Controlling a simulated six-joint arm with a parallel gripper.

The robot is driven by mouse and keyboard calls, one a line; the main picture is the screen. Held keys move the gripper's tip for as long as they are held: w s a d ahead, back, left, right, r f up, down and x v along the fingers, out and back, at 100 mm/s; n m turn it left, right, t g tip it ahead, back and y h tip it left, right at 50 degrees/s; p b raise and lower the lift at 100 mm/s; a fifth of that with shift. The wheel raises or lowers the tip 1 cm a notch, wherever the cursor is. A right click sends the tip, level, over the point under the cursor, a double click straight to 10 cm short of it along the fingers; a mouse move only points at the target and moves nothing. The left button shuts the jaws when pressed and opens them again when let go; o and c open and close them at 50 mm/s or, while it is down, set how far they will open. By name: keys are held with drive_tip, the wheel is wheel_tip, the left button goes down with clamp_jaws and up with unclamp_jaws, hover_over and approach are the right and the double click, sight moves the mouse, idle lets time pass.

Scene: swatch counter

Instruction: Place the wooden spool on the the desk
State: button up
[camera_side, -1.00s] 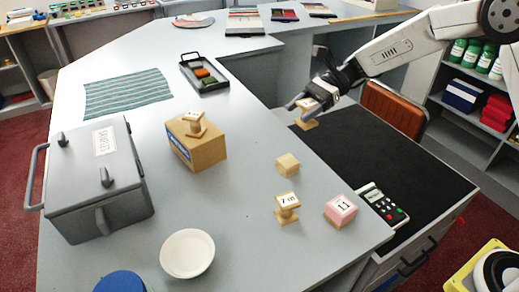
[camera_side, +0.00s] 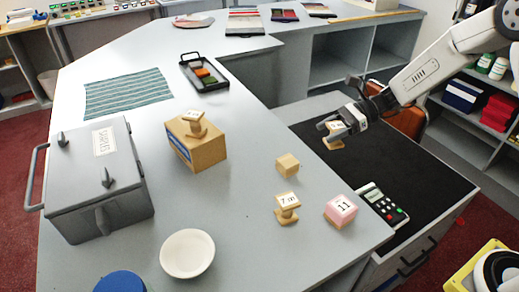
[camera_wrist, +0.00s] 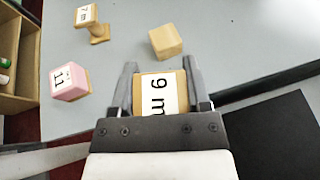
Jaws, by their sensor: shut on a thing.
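My gripper (camera_side: 340,126) is shut on a wooden spool (camera_side: 335,143) with a white label, held above the black-topped surface beside the grey desk (camera_side: 240,215). In the wrist view the held spool (camera_wrist: 157,95) sits between the fingers and its label reads "9 m". A second wooden spool (camera_side: 287,207), labelled "7 m", stands upright on the desk. A third spool (camera_side: 195,123) stands on a cardboard box (camera_side: 205,150).
A white bowl (camera_side: 187,253), a grey lidded box (camera_side: 95,185), a striped cloth (camera_side: 128,93) and a black tray (camera_side: 204,74) stand farther left. The desk's middle is clear.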

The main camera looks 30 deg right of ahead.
drive_tip(key=s+d+f+m+t+h, duration=0.3)
drive_tip(key=s+d+f+m+t, duration=0.3)
drive_tip(key=s+d+f, duration=0.3)
drive_tip(key=s+f, duration=0.1)
drive_tip(key=s, duration=0.1)
drive_tip(key=shift+s+t, duration=0.3)
drive_tip(key=shift+s, duration=0.05)
drive_tip(key=shift+w+f+h, duration=0.15)
drive_tip(key=shift+h, duration=0.15)
drive_tip(key=w+f, duration=0.3)
drive_tip(key=w, duration=0.1)
drive_tip(key=w+d+f, duration=0.1)
drive_tip(key=w+f, duration=0.1)
drive_tip(key=w, duration=0.2)
drive_tip(key=w+f, duration=0.3)
drive_tip(key=w, duration=0.1)
drive_tip(key=shift+w+d+f, duration=0.15)
drive_tip(key=shift+w+f, duration=0.45)
drive_tip(key=shift+f, duration=0.1)
